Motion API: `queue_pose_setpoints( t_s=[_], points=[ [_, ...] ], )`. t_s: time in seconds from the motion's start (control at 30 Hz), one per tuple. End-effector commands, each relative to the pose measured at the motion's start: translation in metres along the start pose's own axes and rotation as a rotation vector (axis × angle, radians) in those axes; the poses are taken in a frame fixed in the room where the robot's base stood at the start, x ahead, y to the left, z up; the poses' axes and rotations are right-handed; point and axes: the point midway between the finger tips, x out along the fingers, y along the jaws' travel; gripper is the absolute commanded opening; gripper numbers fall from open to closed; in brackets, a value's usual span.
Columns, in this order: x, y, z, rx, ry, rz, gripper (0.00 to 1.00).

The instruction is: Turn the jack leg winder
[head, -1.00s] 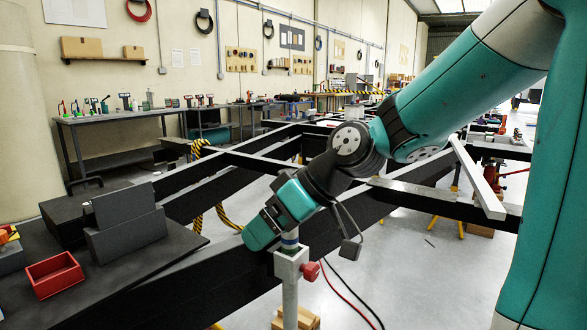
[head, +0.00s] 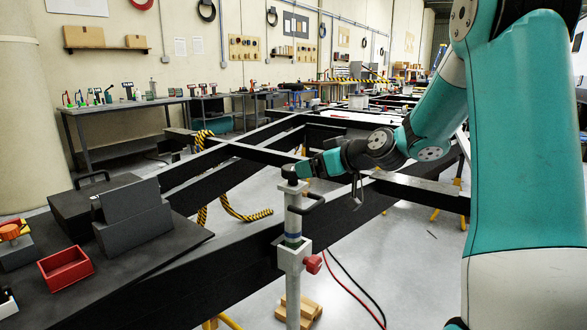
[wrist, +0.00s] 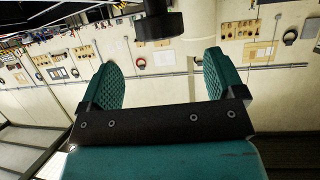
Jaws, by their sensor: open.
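The jack leg (head: 293,225) is an upright pale grey tube clamped to the black chassis beam, with a red clamp knob (head: 313,263) low on its right side. Its winder (head: 314,204) is a dark crank handle near the top, under a black cap. My gripper (head: 304,169) is beside the top of the leg, coming from the right. In the wrist view my gripper (wrist: 163,60) is open, with two teal ribbed fingers and nothing between them. A dark round part (wrist: 160,26) shows just beyond the fingertips, roughly centred; I cannot tell whether it is the cap or the grip.
Black chassis beams (head: 240,262) run across the floor around the leg. A dark bench at left holds a red tray (head: 65,272) and a grey box (head: 132,215). Wooden blocks (head: 298,307) lie under the leg, with red and black cables beside them. Striped hose hangs behind.

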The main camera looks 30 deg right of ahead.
Motion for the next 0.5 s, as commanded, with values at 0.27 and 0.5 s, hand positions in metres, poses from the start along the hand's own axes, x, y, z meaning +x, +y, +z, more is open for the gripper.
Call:
queue_pose_setpoints(
  t_s=[0.27, 0.5],
  points=[
    [0.056, -0.001, 0.0, -0.001, -0.001, -0.003, 0.88],
    [0.077, 0.0, 0.0, 0.0, 0.0, 0.0, 0.88]
  ],
)
